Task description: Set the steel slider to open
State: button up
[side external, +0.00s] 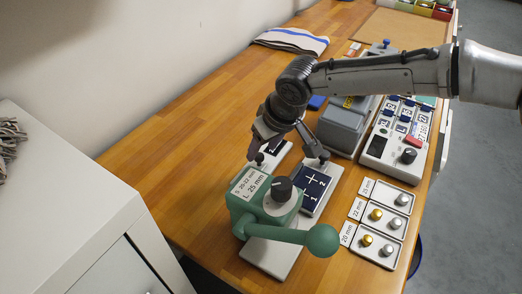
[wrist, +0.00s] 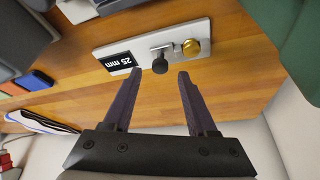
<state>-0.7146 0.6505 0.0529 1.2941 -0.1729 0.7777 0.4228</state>
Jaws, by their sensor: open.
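A small pale plate (wrist: 148,40) lies on the wooden table in the wrist view. It carries a black "25 mm" label, a dark round knob (wrist: 160,66) on a short steel slider piece (wrist: 162,47), and a gold cap (wrist: 190,47). My gripper (wrist: 160,75) is open and empty above it. Its two dark fingers point at the plate, with the knob showing between their tips; contact cannot be told. In the side view the plate (side external: 280,147) is partly covered by my gripper, and the slider's setting cannot be read.
A green clamp-like device (side external: 272,200) with a dial and ball-ended handle stands directly in front. A dark-blue panel (side external: 314,186) sits beside it. A tray (side external: 389,186) of gold and silver caps and a grey machine (side external: 345,125) stand to the right. The table's left side is clear.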

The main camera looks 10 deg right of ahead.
aim_at(257, 164)
jog(key=shift+x, duration=1.25)
jog(key=shift+c, duration=0.3)
grip_shut()
